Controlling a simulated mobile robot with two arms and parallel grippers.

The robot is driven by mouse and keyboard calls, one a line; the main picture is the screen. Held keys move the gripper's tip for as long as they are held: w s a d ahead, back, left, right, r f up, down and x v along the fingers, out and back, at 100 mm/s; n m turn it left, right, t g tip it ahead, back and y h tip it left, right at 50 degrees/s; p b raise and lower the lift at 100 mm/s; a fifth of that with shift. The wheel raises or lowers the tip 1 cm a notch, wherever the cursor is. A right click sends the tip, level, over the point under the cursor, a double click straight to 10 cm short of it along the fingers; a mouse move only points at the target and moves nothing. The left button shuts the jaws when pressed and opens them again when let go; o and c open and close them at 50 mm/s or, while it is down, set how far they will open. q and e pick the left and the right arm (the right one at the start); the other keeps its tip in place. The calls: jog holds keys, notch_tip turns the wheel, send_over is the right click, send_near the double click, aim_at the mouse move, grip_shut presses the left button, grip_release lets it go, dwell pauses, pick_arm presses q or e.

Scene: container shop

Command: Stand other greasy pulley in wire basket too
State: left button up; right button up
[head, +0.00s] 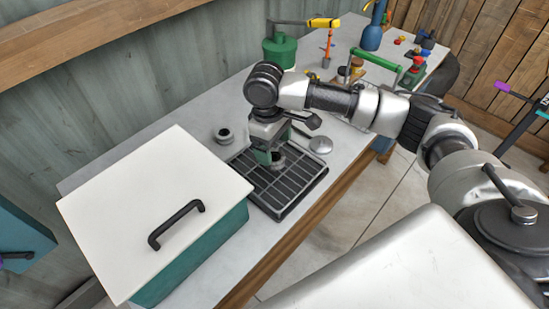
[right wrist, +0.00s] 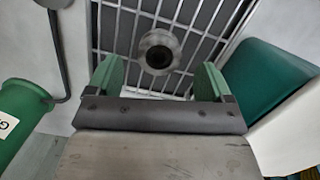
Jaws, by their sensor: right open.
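The wire basket (head: 262,195) is a dark, shallow, gridded rack on the bench, right of the white-lidded box. One grey pulley (head: 277,161) stands on its grid, and it also shows in the right wrist view (right wrist: 171,41) as a ring with a dark centre hole. Another grey pulley (head: 224,136) stands on the bench behind and left of the basket. My right gripper (head: 267,156) is over the basket beside the first pulley. In the right wrist view its green fingers (right wrist: 158,80) are open, with the pulley beyond the tips and nothing between them. My left gripper is not in view.
A teal box (head: 190,258) with a white lid and black handle (head: 176,225) fills the bench front left. A round metal piece (head: 321,144) lies right of the basket. A green container (head: 279,50) and small coloured items stand at the back. Bench around the left pulley is clear.

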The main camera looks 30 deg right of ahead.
aim_at(274, 157)
jog(key=f, duration=0.4)
jog(key=shift+s+f, duration=0.2)
jog(key=shift+f, duration=0.05)
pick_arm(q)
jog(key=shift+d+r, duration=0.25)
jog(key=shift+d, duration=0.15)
pick_arm(e)
jog(key=c, duration=1)
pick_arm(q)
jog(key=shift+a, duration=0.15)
pick_arm(e)
jog(key=shift+r, duration=0.1)
